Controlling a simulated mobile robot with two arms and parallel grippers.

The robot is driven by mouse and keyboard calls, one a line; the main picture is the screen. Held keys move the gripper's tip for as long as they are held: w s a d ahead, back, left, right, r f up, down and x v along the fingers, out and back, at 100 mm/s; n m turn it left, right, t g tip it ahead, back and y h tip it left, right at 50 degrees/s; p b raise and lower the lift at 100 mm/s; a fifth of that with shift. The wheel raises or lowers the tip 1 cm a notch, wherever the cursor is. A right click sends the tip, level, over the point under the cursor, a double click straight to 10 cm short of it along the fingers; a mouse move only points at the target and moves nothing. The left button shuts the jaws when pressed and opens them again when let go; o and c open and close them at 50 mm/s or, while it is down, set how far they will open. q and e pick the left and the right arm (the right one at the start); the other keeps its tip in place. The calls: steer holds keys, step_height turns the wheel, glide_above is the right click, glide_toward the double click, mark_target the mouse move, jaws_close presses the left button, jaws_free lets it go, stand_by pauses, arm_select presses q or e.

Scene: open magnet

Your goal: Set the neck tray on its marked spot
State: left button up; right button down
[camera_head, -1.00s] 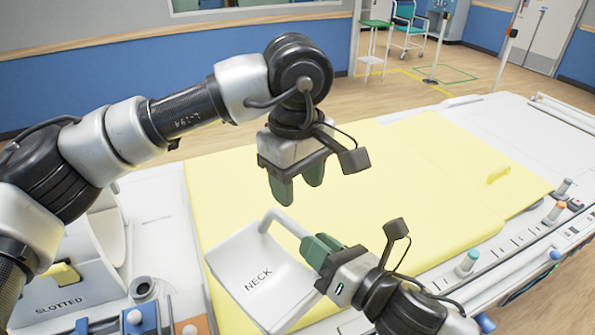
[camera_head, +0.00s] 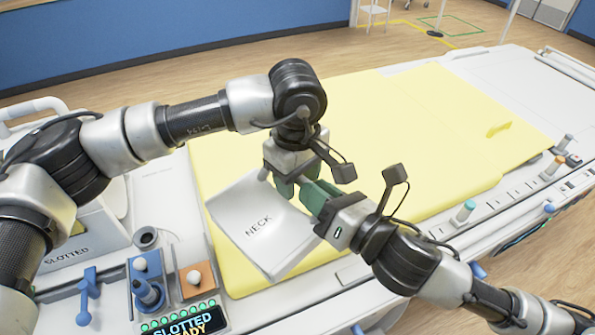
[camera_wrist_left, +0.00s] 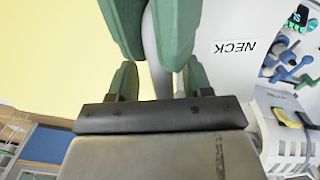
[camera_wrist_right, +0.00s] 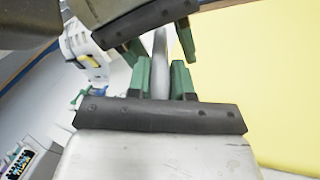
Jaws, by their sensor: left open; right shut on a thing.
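The neck tray (camera_head: 250,238) is a white curved tray lettered NECK, over the near left part of the yellow pad. Whether it touches the pad is unclear. My right gripper (camera_head: 318,197) is shut on the tray's handle at its far right side. My left gripper (camera_head: 295,188) is right beside it, open, with its fingers on either side of the same handle. In the left wrist view the pale handle (camera_wrist_left: 155,60) runs between green fingers. In the right wrist view both grippers meet around the handle (camera_wrist_right: 160,65). I cannot make out a marked spot.
The yellow pad (camera_head: 400,140) covers the middle of the white table and is clear toward the right. A white holder labelled SLOTTED (camera_head: 75,245) stands at left. Blue controls (camera_head: 148,292) and an orange block (camera_head: 197,280) line the near edge. Knobs (camera_head: 465,210) line the right edge.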

arm_select(q)
jaws_close()
arm_select(e)
steer(key=c, duration=0.9)
jaws_free()
